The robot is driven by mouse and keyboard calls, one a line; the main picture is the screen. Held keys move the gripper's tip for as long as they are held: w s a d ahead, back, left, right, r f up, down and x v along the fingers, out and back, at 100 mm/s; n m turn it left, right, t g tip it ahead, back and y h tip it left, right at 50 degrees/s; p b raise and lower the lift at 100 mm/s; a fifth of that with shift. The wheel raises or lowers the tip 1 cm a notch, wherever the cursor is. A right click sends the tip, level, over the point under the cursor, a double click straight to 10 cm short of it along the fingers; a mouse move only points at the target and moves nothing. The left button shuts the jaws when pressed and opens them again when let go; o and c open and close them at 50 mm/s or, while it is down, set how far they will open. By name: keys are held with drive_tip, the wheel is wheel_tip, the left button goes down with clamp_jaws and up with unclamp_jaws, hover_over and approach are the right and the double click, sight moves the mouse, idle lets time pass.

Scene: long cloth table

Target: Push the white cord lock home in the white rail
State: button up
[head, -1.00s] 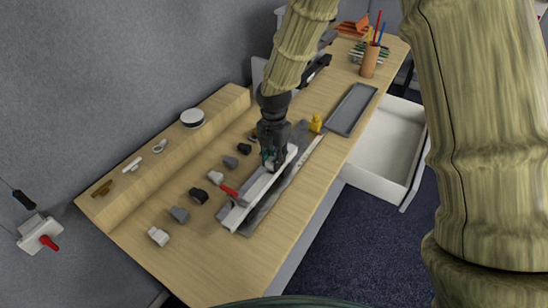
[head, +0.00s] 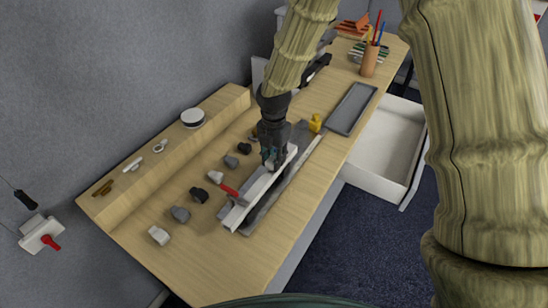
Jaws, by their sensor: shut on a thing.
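The white rail (head: 254,194) lies lengthwise on the wooden table, with a red-handled part (head: 229,190) beside its near half. My gripper (head: 271,165) is dark and points down onto the far half of the rail. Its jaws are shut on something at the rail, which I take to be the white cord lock. The fingers hide the lock, so I cannot tell how deep it sits in the rail.
Several small white, grey and black blocks (head: 180,214) stand in a row left of the rail. A grey strip (head: 262,211) lies along its right side. A yellow object (head: 315,123) and a grey tray (head: 352,108) are beyond. An open white drawer (head: 385,150) juts out right.

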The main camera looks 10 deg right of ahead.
sight(274, 157)
drive_tip(key=shift+f+b, duration=0.35)
drive_tip(key=shift+f, duration=0.5)
drive_tip(key=o, duration=1.1)
wheel_tip(274, 157, up, 12)
drive_tip(key=shift+r, duration=0.1)
idle(0.3)
